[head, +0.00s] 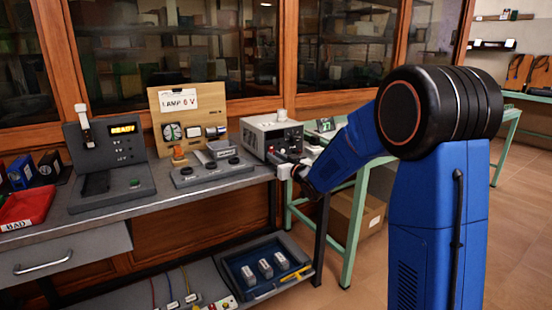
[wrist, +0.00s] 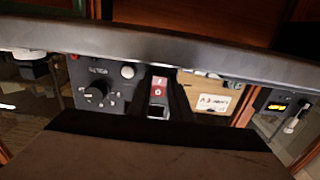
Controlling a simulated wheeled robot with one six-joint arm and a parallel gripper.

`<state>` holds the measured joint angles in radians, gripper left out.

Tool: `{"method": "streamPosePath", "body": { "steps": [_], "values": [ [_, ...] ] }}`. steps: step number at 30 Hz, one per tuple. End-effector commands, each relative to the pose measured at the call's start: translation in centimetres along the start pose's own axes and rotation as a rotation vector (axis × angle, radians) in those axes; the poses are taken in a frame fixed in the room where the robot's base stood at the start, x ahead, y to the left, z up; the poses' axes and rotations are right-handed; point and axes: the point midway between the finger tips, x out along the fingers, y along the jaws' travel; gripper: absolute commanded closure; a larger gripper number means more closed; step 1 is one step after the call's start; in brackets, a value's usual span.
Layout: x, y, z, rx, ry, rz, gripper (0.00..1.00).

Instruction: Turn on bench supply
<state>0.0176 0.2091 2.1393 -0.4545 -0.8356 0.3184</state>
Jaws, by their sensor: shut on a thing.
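The bench supply (head: 270,134) is a grey box at the right end of the bench, its front partly hidden by my gripper (head: 281,163). In the wrist view, which looks upside down, its front panel (wrist: 112,82) shows a black dial (wrist: 95,91) and a pale round knob (wrist: 127,72). A red rocker switch (wrist: 159,87) marked I and O lies between the dark fingers of my gripper (wrist: 160,105). My gripper is shut on the switch. I cannot tell which way the rocker is tipped.
A red BAD tray (head: 27,204) is at far left.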

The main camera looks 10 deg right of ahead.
Motion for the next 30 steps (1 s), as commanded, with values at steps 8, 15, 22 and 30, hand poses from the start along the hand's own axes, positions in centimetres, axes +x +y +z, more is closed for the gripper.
{"method": "streamPosePath", "body": {
  "steps": [8,15,22,30],
  "values": [
    [0.16,-0.07,0.47,0.0,0.082,-0.002,1.0],
    [0.13,-0.01,0.47,0.0,0.105,0.0,1.0],
    [0.13,-0.01,0.47,0.0,0.104,0.0,0.65],
    [0.13,-0.01,0.41,0.0,0.105,0.0,0.62]
  ]
}}
